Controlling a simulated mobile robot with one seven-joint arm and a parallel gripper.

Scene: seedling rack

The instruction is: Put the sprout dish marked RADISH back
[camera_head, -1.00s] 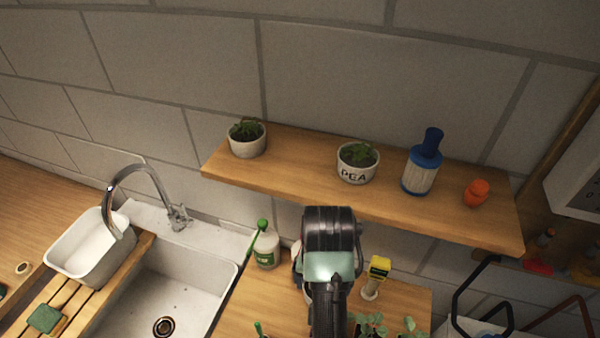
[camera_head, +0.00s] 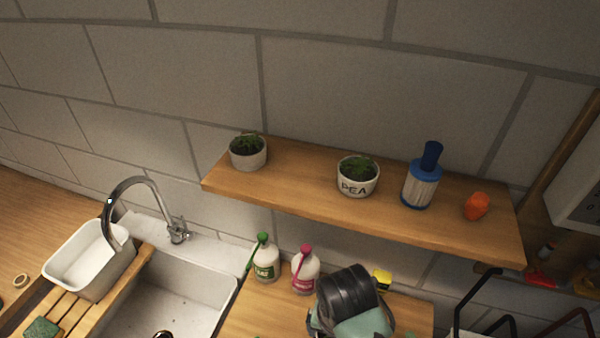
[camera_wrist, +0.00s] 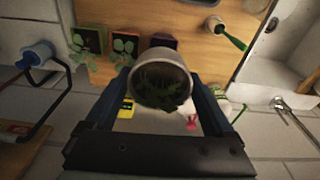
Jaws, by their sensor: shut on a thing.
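My gripper (camera_wrist: 162,88) is shut on a pale round sprout dish (camera_wrist: 166,58) with dark green sprouts, seen from its open side in the wrist view. No label shows on the held dish from here. In the head view my arm hides the dish and the fingers, low at the counter's right part. On the wooden shelf (camera_head: 300,168) stand a dish marked PEA (camera_head: 357,186) in the middle and another pale sprout dish (camera_head: 248,156) at the left end, with no readable label. Bare shelf lies between these two dishes.
A blue-and-white bottle (camera_head: 421,185) and an orange object (camera_head: 476,206) stand on the shelf's right part. Below, green-capped (camera_head: 265,262) and pink-capped (camera_head: 305,272) bottles stand on the counter, left of my arm. Seedling pots (camera_wrist: 125,44) show in the wrist view. The sink (camera_head: 185,290) is at left.

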